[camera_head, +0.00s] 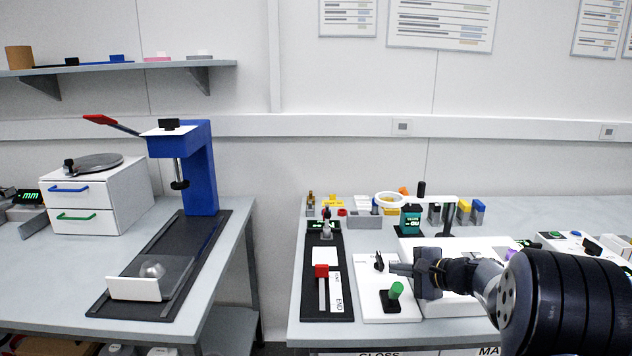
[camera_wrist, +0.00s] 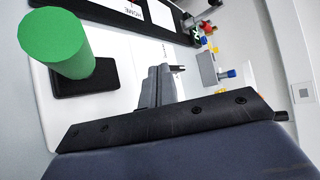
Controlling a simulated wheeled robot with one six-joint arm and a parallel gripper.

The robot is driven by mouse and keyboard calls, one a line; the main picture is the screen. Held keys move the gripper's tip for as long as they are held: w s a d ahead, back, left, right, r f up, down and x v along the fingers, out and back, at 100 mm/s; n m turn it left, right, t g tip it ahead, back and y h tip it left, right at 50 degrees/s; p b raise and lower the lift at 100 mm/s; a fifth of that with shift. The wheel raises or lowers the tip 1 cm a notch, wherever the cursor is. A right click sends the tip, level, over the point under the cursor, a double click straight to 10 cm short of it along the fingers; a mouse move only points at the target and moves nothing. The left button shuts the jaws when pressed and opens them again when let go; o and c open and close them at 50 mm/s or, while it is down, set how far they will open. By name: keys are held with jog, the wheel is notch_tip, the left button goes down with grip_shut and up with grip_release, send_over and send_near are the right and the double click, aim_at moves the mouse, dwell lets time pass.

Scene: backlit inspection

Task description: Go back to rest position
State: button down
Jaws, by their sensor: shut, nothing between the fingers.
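My gripper (camera_head: 392,268) is shut and empty. In the head view it reaches in from the right, above a white plate (camera_head: 375,312) on the right table. A green-topped knob on a black base (camera_head: 396,290) stands on that plate, just in front of the fingers. In the wrist view the closed fingers (camera_wrist: 162,80) point toward the table items, and the green knob (camera_wrist: 54,42) is large at the upper left, beside the fingers. I cannot tell the exact height of the fingers above the plate.
A black slider board with a red handle (camera_head: 321,271) lies left of the gripper. Several small blocks and a teal device (camera_head: 410,219) stand behind it. The left table holds a blue press (camera_head: 199,165) and a white drawer box (camera_head: 98,195). A gap separates the tables.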

jog(key=v, duration=1)
jog(key=shift+s+d+r, duration=0.1)
jog(key=shift+s+d, duration=0.1)
jog(key=shift+d, duration=0.05)
jog(key=shift+w+a, duration=0.1)
jog(key=x, duration=0.9)
jog(key=shift+w+a+f+b, duration=0.15)
jog(key=shift+a+f+b, duration=0.05)
jog(key=shift+f+b, duration=0.4)
jog(key=shift+b, duration=0.25)
jog(key=shift+s+d+b, duration=0.25)
jog(key=shift+s+b, duration=0.05)
jog(key=shift+b, duration=0.25)
jog(key=shift+s, duration=0.1)
